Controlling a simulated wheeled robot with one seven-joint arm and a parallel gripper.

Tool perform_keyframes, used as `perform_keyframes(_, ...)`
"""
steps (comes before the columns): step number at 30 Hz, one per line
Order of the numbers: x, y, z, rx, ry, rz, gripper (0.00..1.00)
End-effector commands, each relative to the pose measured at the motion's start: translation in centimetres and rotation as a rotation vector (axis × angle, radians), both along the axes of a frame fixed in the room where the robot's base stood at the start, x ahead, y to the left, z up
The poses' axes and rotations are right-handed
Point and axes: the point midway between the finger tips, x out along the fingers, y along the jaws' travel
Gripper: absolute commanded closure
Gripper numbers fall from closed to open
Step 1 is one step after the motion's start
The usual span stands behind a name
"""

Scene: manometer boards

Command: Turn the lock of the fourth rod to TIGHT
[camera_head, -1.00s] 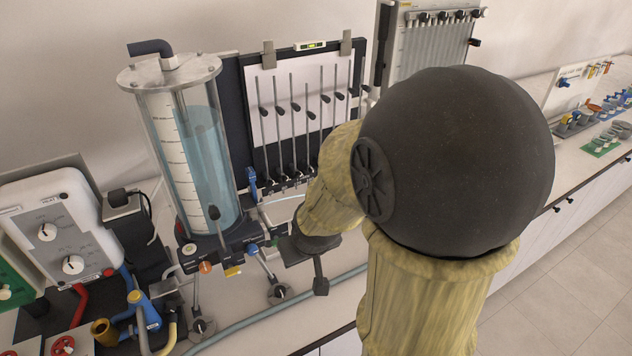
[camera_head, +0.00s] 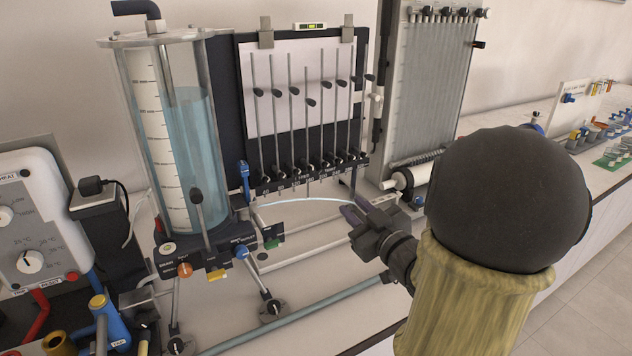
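The manometer board (camera_head: 240,110) carries a row of upright rods with black knobs at differing heights. Counting from the left, the fourth rod (camera_head: 307,130) has its knob (camera_head: 311,102) lower than its neighbours' knobs. Its lock (camera_head: 312,165) is among the small dark locks along the board's bottom rail; its setting and lettering are too small to read. My gripper (camera_head: 352,205) is in front of and below the right part of that rail, apart from it. Its two fingers point up and left toward the board, with a gap between them and nothing held.
A clear tank of blue water (camera_head: 190,140) with valves below stands left of the board. A tall tube panel (camera_head: 435,90) stands to the right. A pale hose (camera_head: 310,201) crosses the bench behind my gripper. Tripod feet (camera_head: 272,307) and a long tube (camera_head: 300,312) lie in front.

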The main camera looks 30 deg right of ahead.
Motion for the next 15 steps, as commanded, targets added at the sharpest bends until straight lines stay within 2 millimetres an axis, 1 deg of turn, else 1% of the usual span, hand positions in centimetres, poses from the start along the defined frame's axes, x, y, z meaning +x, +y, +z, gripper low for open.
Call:
perform_keyframes(8, 0.2, 0.0, 0.1, 0.000, 0.002, -0.001, 0.75)
perform_keyframes(11, 0.9, 0.0, 0.1, 0.002, 0.003, -0.001, 0.75)
perform_keyframes(15, 2.6, 0.2, 0.2, 0.001, 0.003, 0.002, 0.75)
